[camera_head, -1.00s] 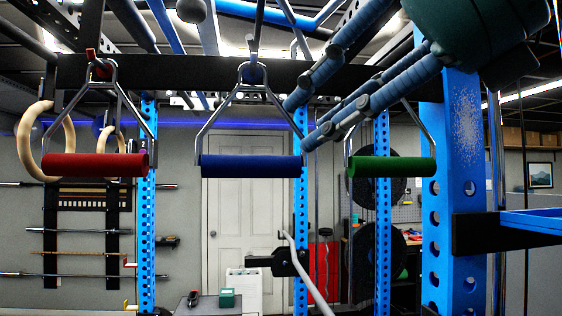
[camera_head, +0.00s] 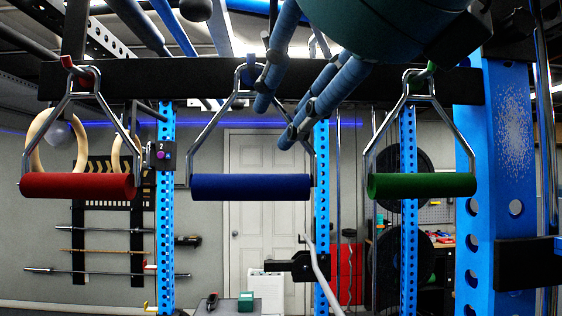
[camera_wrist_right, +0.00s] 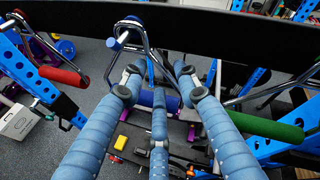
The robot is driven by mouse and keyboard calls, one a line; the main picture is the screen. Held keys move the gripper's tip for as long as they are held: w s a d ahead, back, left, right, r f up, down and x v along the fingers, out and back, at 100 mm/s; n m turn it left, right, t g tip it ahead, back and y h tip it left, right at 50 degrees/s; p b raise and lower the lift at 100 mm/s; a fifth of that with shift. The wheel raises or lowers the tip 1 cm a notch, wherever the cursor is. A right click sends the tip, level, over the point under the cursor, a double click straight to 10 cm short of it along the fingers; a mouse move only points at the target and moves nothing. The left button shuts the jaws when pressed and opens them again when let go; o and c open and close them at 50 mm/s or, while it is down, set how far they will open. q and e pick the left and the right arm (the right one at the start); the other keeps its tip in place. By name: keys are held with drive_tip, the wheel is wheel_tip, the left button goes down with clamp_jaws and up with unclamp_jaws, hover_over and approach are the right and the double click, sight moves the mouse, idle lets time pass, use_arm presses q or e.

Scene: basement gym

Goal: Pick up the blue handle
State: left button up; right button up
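The blue handle (camera_head: 250,187) hangs level from a triangular metal frame at the centre of the head view. My right gripper (camera_head: 275,118) comes down from the top, its blue fingers apart, in front of the right side of that frame and above the grip. In the right wrist view, the blue handle (camera_wrist_right: 172,102) shows partly between the spread fingers of the right gripper (camera_wrist_right: 156,72), which hide much of it. The gripper is empty; I cannot tell whether a finger touches the frame. My left gripper is not in view.
A red handle (camera_head: 78,186) hangs to the left and a green handle (camera_head: 422,186) to the right. A black crossbar (camera_head: 180,82) runs behind the hangers. A blue rack post (camera_head: 490,150) stands at right.

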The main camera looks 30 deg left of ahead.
sight(280, 118)
drive_tip(key=shift+p+x, duration=0.35)
drive_tip(key=shift+x, duration=1.2)
drive_tip(key=shift+s, duration=0.1)
clamp_jaws()
drive_tip(key=shift+r, duration=0.1)
drive_tip(key=shift+r, duration=0.1)
